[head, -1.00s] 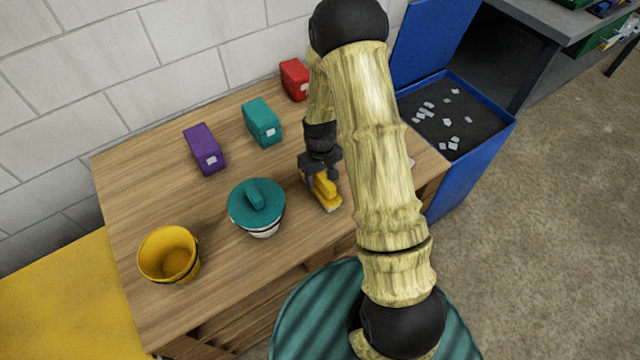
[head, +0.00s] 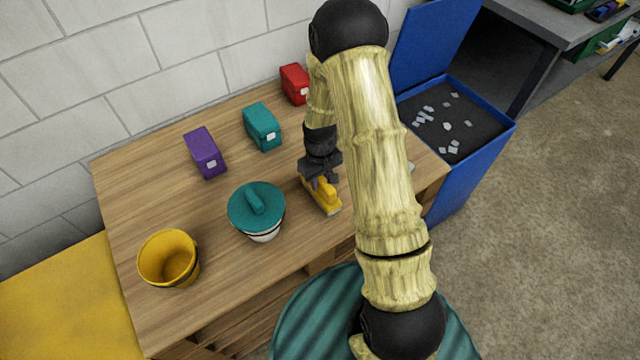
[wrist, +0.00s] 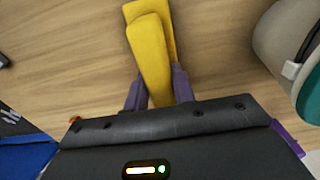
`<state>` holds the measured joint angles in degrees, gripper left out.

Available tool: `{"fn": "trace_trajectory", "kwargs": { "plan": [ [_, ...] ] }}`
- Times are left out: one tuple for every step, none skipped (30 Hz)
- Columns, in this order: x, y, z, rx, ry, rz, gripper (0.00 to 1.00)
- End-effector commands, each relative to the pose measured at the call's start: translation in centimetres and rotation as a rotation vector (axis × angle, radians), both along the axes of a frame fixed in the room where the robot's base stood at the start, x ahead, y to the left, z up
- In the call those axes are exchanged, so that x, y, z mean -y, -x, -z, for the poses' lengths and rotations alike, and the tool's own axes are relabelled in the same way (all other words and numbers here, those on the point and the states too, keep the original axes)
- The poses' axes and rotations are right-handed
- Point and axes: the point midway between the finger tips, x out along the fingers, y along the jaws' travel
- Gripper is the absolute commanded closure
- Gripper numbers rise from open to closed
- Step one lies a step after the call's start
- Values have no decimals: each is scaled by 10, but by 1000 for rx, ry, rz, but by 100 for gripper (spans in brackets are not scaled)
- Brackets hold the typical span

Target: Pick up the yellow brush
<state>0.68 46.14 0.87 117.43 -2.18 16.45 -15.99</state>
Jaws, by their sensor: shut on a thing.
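The yellow brush (head: 325,196) is at the right part of the wooden table in the head view, with its front end pointing toward the table's front edge. It also shows in the wrist view (wrist: 150,50), between the purple fingers. My gripper (head: 319,183) is over the brush's back part and shut on it. In the wrist view my gripper (wrist: 157,90) has one finger on each side of the yellow body. The brush looks to be on or just above the table; I cannot tell which. Its rear end is hidden by my gripper.
A teal-lidded white pot (head: 257,210) stands close left of the brush, and a yellow bucket (head: 168,258) further left. Purple (head: 205,152), teal (head: 262,127) and red (head: 295,84) boxes stand toward the wall. An open blue bin (head: 470,180) stands right of the table (head: 130,190).

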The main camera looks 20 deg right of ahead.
Motion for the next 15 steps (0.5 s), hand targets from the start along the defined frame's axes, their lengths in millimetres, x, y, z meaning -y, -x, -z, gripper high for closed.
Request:
{"fn": "trace_trajectory", "kwargs": {
  "plan": [
    [0,0,-2,1,0,0,100],
    [0,0,-3,1,0,0,100],
    [0,-1,-6,2,-1,0,100],
    [0,-1,-8,2,0,0,100],
    [0,-1,-11,3,0,0,100],
    [0,-1,-17,4,0,0,100],
    [0,-1,-22,4,0,0,100],
    [0,-1,-27,4,0,0,100],
    [0,-1,-34,5,-1,0,100],
    [0,-1,-40,5,-1,0,100],
    [0,-1,-46,5,-1,0,100],
    [0,-1,-55,5,-1,0,100],
    [0,-1,-61,5,-1,0,100],
    [0,-1,-67,6,0,0,100],
    [0,-1,-74,4,0,0,100]
  ]
}}
